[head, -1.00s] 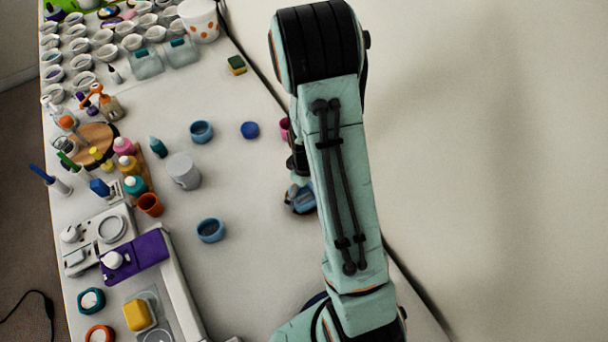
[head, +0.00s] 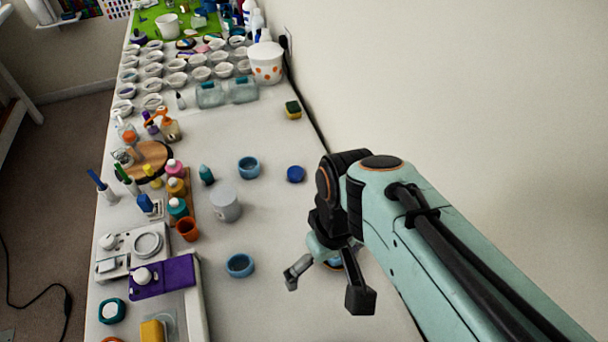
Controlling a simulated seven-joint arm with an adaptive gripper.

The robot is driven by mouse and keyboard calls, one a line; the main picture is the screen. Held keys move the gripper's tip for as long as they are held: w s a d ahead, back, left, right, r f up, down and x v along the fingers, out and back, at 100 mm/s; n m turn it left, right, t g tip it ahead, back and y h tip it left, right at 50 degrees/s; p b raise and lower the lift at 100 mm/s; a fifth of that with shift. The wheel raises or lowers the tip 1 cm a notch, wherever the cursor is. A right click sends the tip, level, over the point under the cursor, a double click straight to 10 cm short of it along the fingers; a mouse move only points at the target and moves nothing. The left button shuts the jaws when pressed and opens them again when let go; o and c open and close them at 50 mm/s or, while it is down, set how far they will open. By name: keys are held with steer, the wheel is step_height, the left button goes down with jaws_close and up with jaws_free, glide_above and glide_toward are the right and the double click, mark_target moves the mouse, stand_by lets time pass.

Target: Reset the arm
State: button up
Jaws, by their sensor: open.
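My gripper (head: 326,284) is in the head view at the lower middle, above the right side of the white table (head: 270,225). Its two fingers are spread apart and nothing shows between them. A blue-grey round thing shows partly behind the gripper; the gripper hides most of it. My arm reaches in from the lower right corner, near the wall.
Blue silicone cups (head: 240,265) and (head: 249,168), a grey-white cup (head: 225,203) and a dark blue lid (head: 296,174) stand left of my gripper. The wall (head: 430,90) bounds the right.

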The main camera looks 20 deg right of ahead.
steer(key=shift+m, duration=0.4)
steer(key=s, duration=0.1)
steer(key=s+a, duration=0.1)
steer(key=s, duration=0.1)
steer(key=s+r, duration=0.1)
steer(key=s, duration=0.1)
steer(key=shift+a, duration=0.25)
